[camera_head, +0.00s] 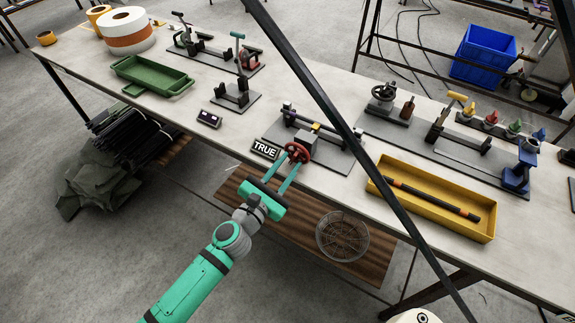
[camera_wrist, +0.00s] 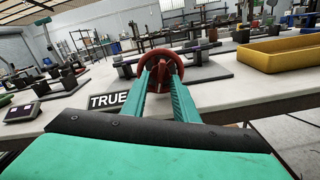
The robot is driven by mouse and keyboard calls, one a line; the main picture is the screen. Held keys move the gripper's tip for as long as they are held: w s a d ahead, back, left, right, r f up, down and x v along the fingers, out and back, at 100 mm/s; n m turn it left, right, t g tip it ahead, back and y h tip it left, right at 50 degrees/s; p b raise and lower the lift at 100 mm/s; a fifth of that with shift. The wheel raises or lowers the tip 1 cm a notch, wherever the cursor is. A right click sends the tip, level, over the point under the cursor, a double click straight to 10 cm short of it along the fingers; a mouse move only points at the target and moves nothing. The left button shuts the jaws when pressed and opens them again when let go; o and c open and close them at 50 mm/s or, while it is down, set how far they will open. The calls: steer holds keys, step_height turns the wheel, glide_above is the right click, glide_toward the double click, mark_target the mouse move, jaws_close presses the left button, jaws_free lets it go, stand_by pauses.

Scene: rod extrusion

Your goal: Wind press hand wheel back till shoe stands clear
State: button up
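The press hand wheel (camera_head: 298,152) is red and sits at the near end of the small grey press (camera_head: 322,138) on the bench. My gripper (camera_head: 291,161) reaches up to the wheel from the front, its two teal fingers clearly apart. In the wrist view, the fingertips (camera_wrist: 162,68) overlap the wheel (camera_wrist: 161,54), one on each side of its middle. I cannot tell whether they touch the rim or spokes. A small yellow part (camera_head: 316,127) shows on the press. The wheel and fingers hide much of the press in the wrist view, and I cannot make out the shoe's contact.
A TRUE label (camera_head: 265,149) stands just left of the wheel. A yellow tray (camera_head: 450,218) holding a dark rod lies to the right, and a dark boxed device (camera_head: 209,118) to the left. Other fixtures crowd the bench behind. A wire basket (camera_head: 342,238) is on the wooden shelf below.

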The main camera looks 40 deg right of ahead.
jaws_close()
steer(key=shift+n, duration=0.3)
